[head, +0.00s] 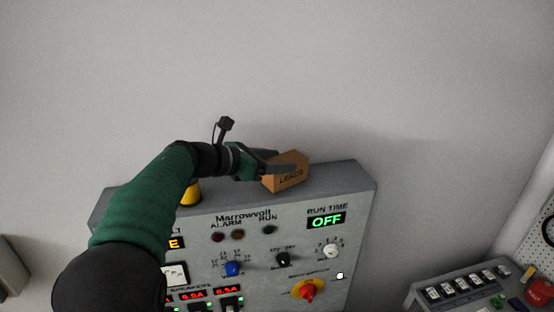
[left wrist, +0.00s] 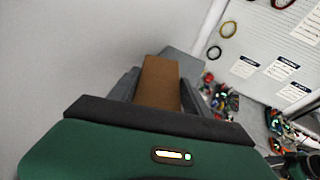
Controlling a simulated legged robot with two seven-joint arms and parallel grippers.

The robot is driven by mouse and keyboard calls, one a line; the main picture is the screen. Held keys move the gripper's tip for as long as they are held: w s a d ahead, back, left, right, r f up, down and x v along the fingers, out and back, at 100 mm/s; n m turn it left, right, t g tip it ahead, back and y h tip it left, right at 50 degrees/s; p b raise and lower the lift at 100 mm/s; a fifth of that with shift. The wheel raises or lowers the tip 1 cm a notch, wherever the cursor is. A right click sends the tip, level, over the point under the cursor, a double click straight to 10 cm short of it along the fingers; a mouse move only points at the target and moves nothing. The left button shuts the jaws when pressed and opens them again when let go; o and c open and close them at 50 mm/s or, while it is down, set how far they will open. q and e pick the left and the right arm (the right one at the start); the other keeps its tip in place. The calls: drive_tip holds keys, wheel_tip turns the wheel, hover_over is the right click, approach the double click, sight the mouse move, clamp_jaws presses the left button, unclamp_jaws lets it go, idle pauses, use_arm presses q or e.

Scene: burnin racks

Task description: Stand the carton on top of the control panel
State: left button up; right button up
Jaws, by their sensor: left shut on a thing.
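My left gripper (head: 284,168) comes in from the left and is shut on the carton. I cannot tell whether the carton's underside touches the panel top. In the left wrist view the carton (left wrist: 160,84) shows between the two dark fingers, with part of the grey panel top (left wrist: 184,62) beyond it. My right gripper is not in view.
A yellow thing (head: 193,192) stands on the panel top, partly behind my left arm. Another grey panel with switches (head: 462,287) and a red button is at the lower right. A plain wall (head: 300,70) rises behind the control panel. The panel top right of the carton is clear.

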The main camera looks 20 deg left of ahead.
use_arm(q)
drive_tip(key=o, duration=1.2)
drive_tip(key=shift+w+a+f, duration=0.15)
drive_tip(key=shift+w+f, duration=0.1)
drive_tip(key=shift+f, duration=0.1)
drive_tip(key=shift+o, duration=1)
drive_tip(key=shift+w+f, duration=0.1)
drive_tip(key=shift+w, duration=0.25)
drive_tip(key=shift+o, duration=1)
drive_tip(key=shift+w+d+f, duration=0.1)
drive_tip(key=shift+w+d, duration=0.35)
drive_tip(key=shift+d, duration=0.4)
drive_tip(key=shift+s+d+r, duration=0.15)
drive_tip(key=shift+s+r, duration=0.15)
drive_tip(key=shift+s+r+p, duration=0.2)
drive_tip(key=shift+r+p, duration=0.15)
drive_tip(key=s+a+b, duration=0.3)
drive_tip(key=s, duration=0.1)
drive_tip(key=shift+a+r, duration=0.35)
drive_tip(key=b+v, duration=0.2)
drive_tip(key=v, duration=0.4)
drive_tip(key=shift+s+r, duration=0.2)
drive_tip(key=shift+r, duration=0.15)
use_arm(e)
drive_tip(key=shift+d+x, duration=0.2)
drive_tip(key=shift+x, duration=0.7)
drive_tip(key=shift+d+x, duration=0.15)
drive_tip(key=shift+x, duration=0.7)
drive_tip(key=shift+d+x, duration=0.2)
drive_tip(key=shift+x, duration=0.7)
